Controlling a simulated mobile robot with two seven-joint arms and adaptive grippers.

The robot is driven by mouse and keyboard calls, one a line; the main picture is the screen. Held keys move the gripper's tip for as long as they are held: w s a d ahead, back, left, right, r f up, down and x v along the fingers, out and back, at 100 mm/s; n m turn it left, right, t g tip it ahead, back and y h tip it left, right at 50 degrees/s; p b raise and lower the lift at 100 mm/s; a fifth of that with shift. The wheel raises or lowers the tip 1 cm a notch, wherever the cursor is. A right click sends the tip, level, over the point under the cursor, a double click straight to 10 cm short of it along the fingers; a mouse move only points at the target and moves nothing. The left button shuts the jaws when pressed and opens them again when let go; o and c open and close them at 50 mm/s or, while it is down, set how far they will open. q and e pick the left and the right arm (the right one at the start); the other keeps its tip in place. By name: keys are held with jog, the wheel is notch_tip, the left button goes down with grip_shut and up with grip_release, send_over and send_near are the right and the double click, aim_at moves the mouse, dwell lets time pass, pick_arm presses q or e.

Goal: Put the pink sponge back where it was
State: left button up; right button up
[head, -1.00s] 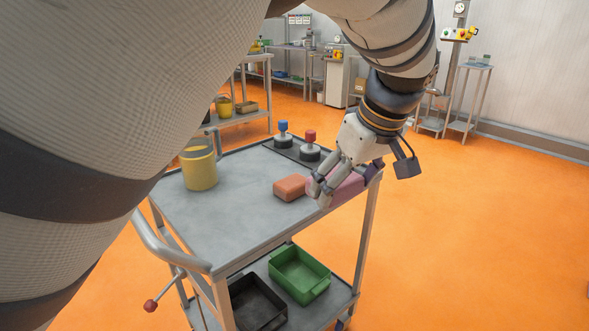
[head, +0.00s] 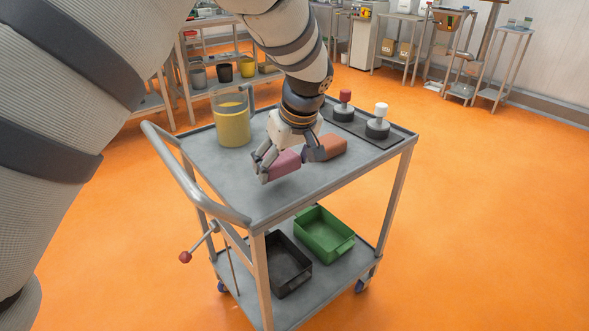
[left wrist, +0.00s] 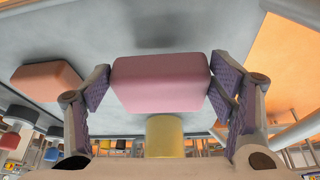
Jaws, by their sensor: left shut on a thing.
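The pink sponge (head: 283,166) is gripped between the fingers of my left gripper (head: 276,163), over the grey cart top (head: 200,165). In the left wrist view the pink sponge (left wrist: 160,82) sits between the two purple-padded fingers. A dark shadow shows on the cart top apart from it, so it appears held slightly above the surface. The orange sponge (head: 333,147) lies on the cart top just right of my gripper, partly behind its fingers. It also shows at the left of the left wrist view (left wrist: 46,85). My right gripper is not in view.
A yellow jug (head: 231,128) stands behind and left of the gripper. Red-topped (head: 344,105) and white-topped (head: 378,121) pieces stand on a dark mat at the back right. A green bin (head: 324,235) and black bin (head: 286,268) sit on the lower shelf. The cart's front top is clear.

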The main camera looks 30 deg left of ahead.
aim_at(281, 177)
pick_arm(q)
jog(key=x, duration=0.4)
jog(key=shift+s+d+f, duration=0.15)
jog(key=shift+s+d, duration=0.1)
jog(key=shift+s, duration=0.1)
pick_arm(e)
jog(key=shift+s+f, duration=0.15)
pick_arm(q)
jog(key=o, duration=1.4)
jog(key=p+v, duration=0.1)
jog(key=v, duration=1.1)
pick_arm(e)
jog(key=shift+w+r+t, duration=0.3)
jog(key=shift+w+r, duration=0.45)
